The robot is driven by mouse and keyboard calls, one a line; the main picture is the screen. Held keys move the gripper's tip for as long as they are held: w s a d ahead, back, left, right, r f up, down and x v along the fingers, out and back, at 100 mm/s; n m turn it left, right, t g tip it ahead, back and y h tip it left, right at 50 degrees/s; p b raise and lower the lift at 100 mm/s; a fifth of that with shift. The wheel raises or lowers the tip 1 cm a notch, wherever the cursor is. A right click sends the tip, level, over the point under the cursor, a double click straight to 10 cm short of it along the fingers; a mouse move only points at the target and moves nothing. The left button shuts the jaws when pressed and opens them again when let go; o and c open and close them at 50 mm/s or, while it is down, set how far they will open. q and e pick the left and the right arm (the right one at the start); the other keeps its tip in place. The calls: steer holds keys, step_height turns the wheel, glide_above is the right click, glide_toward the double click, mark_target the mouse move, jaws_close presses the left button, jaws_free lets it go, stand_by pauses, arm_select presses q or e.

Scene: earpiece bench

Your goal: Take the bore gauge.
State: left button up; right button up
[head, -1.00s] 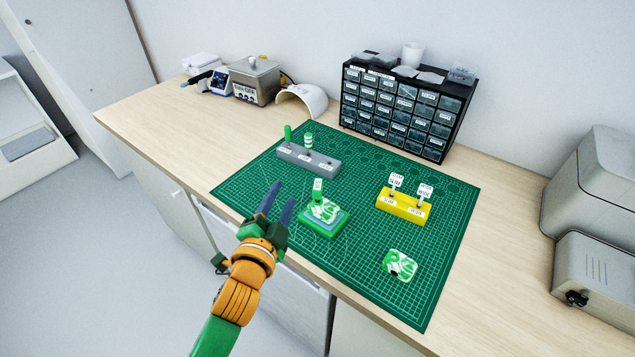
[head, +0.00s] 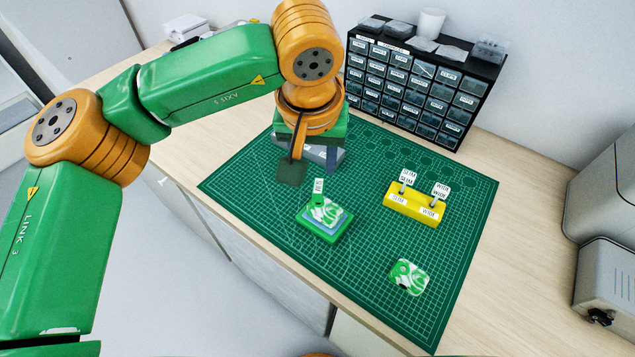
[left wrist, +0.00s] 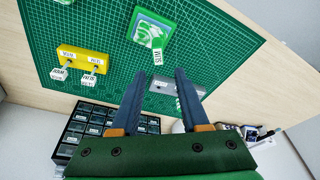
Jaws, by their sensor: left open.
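I take the bore gauges to be the two white-tagged pins, one marked SLIM (head: 408,177) and one marked WIDE (head: 440,191). They stand upright in a yellow block (head: 413,205) on the green mat. The yellow block also shows in the left wrist view (left wrist: 82,56). My left gripper (head: 311,170) is open and empty, pointing down above the grey block (head: 326,154), left of and apart from the yellow one. Its two fingers (left wrist: 160,76) straddle part of the grey block in the left wrist view. The green plugs there are mostly hidden by my arm.
A green stand (head: 324,222) holds a swirled green-and-white earpiece and a small tag, near my gripper. A loose swirled piece (head: 409,277) lies front right on the cutting mat (head: 375,285). A black drawer cabinet (head: 415,90) stands behind. The mat's right side is mostly clear.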

mark_target(318, 187)
arm_select(q)
steer(key=b+x, duration=0.4)
steer(key=x, duration=0.4)
steer(key=shift+w+d+f+b, duration=0.15)
steer(key=shift+d+f+b, duration=0.1)
steer(key=shift+b, duration=0.1)
steer(key=shift+f, duration=0.3)
jaws_close()
steer(key=shift+r, duration=0.2)
steer(key=shift+w+r+p+v, duration=0.1)
steer(key=shift+w+p+v, duration=0.2)
steer(key=shift+p+v, duration=0.95)
steer(key=shift+w+r+p+v, duration=0.1)
steer(key=shift+w+p+v, duration=0.2)
steer(key=shift+p+v, duration=0.85)
steer(key=shift+w+r+p+v, duration=0.1)
steer(key=shift+w+p+v, duration=0.25)
steer(key=shift+p+v, duration=0.9)
steer(key=shift+s+b, duration=0.15)
steer(key=shift+b, duration=0.2)
